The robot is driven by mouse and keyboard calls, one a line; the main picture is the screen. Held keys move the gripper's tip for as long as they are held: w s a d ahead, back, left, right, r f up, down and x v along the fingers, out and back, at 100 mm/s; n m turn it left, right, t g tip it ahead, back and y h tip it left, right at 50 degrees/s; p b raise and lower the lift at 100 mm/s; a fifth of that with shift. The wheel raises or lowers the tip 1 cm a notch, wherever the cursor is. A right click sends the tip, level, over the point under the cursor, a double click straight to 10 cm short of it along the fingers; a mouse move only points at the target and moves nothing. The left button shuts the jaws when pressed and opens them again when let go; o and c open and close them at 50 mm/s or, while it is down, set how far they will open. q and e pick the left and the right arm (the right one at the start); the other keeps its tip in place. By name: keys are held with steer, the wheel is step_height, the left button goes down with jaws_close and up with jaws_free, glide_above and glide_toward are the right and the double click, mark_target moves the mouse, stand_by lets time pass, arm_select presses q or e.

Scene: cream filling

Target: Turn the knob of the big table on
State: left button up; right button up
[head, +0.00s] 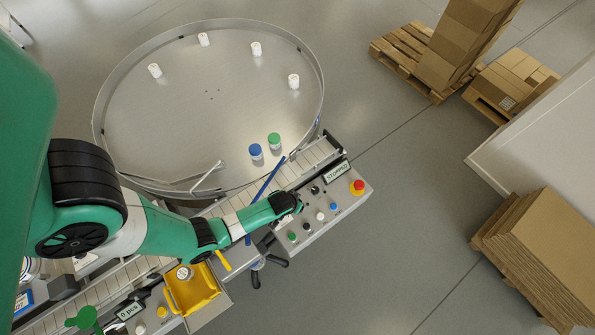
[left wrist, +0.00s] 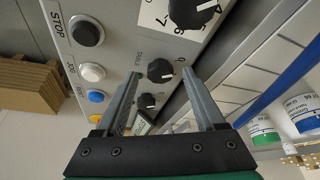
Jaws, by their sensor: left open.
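The big round table (head: 200,110) has a grey top and a raised rim. Its control panel (head: 345,200) stands at its front right. In the left wrist view a small black knob (left wrist: 160,70) with a white mark sits beside a label that seems to read TABLE. My left gripper (head: 297,206) is over the panel. In the left wrist view its open fingers (left wrist: 161,76) appear on either side of that knob; I cannot tell whether they touch it. A second small black knob (left wrist: 149,102) shows between the fingers. My right gripper is not in view.
A larger numbered dial (left wrist: 194,10), a black STOP button (left wrist: 87,32) and coloured buttons are close by. A red emergency button (head: 357,186) and a STOPPED sign (head: 337,173) are on the panel. A blue-lidded jar (head: 256,152) and a green-lidded jar (head: 274,141) stand on the table.

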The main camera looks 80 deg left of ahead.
arm_select(q)
steer(key=shift+a+f, duration=0.1)
steer(key=shift+f, duration=0.15)
jaws_close()
